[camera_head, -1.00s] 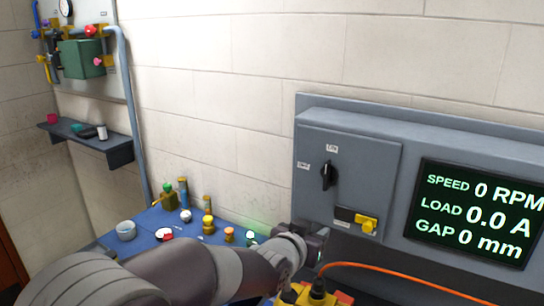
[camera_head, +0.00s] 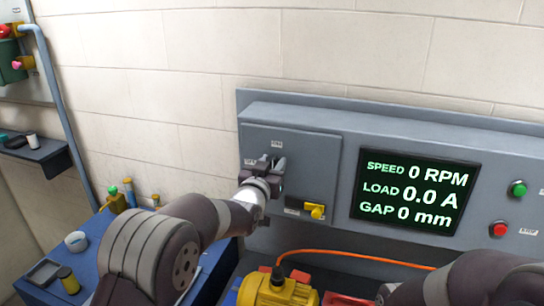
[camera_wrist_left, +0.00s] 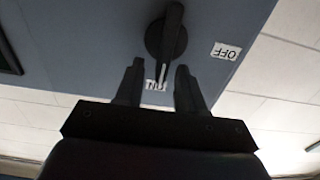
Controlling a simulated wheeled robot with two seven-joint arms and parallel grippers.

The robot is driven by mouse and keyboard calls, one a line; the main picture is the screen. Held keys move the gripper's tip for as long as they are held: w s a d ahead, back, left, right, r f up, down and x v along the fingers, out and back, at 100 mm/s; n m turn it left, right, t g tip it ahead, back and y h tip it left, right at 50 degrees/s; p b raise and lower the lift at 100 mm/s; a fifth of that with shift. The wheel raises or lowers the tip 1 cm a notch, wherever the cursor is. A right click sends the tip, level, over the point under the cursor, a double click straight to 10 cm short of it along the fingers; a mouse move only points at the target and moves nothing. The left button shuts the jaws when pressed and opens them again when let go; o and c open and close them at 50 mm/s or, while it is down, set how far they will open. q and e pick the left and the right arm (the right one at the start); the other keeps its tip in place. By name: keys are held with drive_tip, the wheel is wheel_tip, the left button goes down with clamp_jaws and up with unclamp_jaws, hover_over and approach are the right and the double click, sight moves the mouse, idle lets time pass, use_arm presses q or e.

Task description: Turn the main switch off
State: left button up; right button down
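The main switch is a black rotary knob (camera_wrist_left: 166,38) on the grey panel door (camera_head: 292,165). In the left wrist view its white pointer mark lines up with the ON label (camera_wrist_left: 155,86), and the OFF label (camera_wrist_left: 226,51) sits to the side. My left gripper (camera_wrist_left: 156,85) is open, its two fingers apart on either side of the pointer end, with nothing visibly clamped. In the head view the left gripper (camera_head: 270,166) is at the switch and hides most of it. My right arm shows at the lower right of the head view; its gripper is out of view.
A yellow latch (camera_head: 315,211) sits below the switch. The display (camera_head: 415,190) reads 0 RPM, with a green button (camera_head: 518,188) and a red button (camera_head: 499,229) to its right. A yellow motor (camera_head: 277,291) and an orange cable (camera_head: 350,254) are in front.

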use_arm(q)
drive_tip(key=shift+d, duration=0.2)
drive_tip(key=shift+w+a, duration=0.1)
drive_tip(key=shift+a, duration=0.25)
clamp_jaws()
drive_tip(key=shift+f+n+b, duration=0.15)
drive_tip(key=shift+n+b, duration=0.25)
drive_tip(key=shift+b, duration=0.35)
drive_tip(key=shift+w+a+f+n+b, duration=0.15)
drive_tip(key=shift+a+f+n+b, duration=0.3)
drive_tip(key=shift+n+b, duration=1.65)
drive_tip(key=shift+w+a+f+n+b, duration=0.15)
drive_tip(key=shift+a+f+n+b, duration=0.35)
drive_tip(key=shift+n, duration=3.15)
drive_tip(key=shift+w+a+f+n+b, duration=0.15)
drive_tip(key=shift+a+f+n+b, duration=0.2)
drive_tip(key=shift+n+b, duration=1.75)
drive_tip(key=shift+n+p, duration=0.7)
drive_tip(key=shift+n, duration=0.15)
